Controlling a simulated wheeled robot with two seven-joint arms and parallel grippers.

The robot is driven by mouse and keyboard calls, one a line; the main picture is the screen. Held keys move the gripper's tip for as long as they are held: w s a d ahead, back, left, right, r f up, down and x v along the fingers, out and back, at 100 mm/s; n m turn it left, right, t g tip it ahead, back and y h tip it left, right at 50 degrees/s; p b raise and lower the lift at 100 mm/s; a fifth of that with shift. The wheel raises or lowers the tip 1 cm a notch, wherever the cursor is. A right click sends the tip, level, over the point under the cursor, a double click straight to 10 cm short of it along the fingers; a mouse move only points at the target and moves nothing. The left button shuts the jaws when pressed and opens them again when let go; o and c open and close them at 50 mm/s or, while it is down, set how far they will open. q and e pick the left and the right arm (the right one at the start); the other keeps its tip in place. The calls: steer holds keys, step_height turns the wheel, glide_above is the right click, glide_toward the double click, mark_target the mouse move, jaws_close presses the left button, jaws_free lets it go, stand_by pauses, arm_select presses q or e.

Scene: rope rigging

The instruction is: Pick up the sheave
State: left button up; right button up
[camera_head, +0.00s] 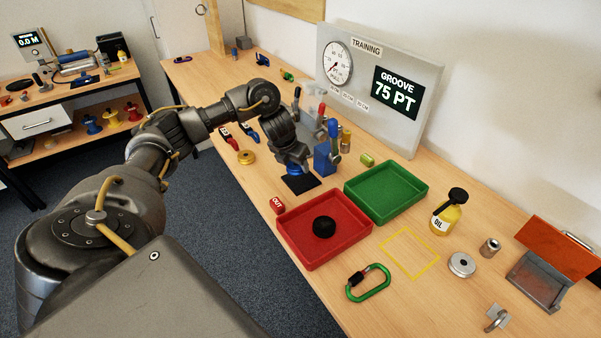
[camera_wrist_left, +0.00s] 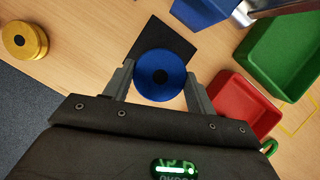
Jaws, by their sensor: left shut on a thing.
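A blue sheave (camera_wrist_left: 160,75), a round disc with a dark centre hole, sits between the fingers of my left gripper (camera_wrist_left: 161,82) in the left wrist view. The gripper is shut on it, one finger at each side. In the head view my left gripper (camera_head: 292,163) points down over a black square mat (camera_head: 301,186), and only a sliver of the blue sheave (camera_head: 293,171) shows under it. I cannot tell whether the sheave touches the mat. A gold sheave (camera_head: 246,157) lies apart on the bench, left of the gripper. My right gripper is not in view.
A blue block (camera_head: 324,159) with upright tools stands close right of the gripper. A red tray (camera_head: 283,241) holding a black round piece (camera_head: 323,227) and a green tray (camera_head: 361,203) lie nearer.

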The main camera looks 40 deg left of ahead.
mark_target(293, 164)
arm_select(q)
steer(key=v, duration=0.2)
steer(key=p+v, duration=0.1)
steer(key=v, duration=0.1)
steer(key=shift+s+a+f, duration=0.15)
steer(key=shift+s+a, duration=0.1)
steer(key=s+r, duration=0.4)
steer(key=s, duration=0.6)
steer(key=w+d+f+n+g+y, duration=0.1)
steer(key=d+n+g+y, duration=0.3)
steer(key=d+n, duration=1.15)
steer(key=s+d+r+n+g+h+b, duration=0.2)
steer(key=d+n, duration=0.7)
steer(key=n, duration=1)
step_height(293, 164, up, 3)
steer(key=g+h, duration=0.2)
steer(key=g, duration=0.1)
steer(key=shift+s, duration=0.4)
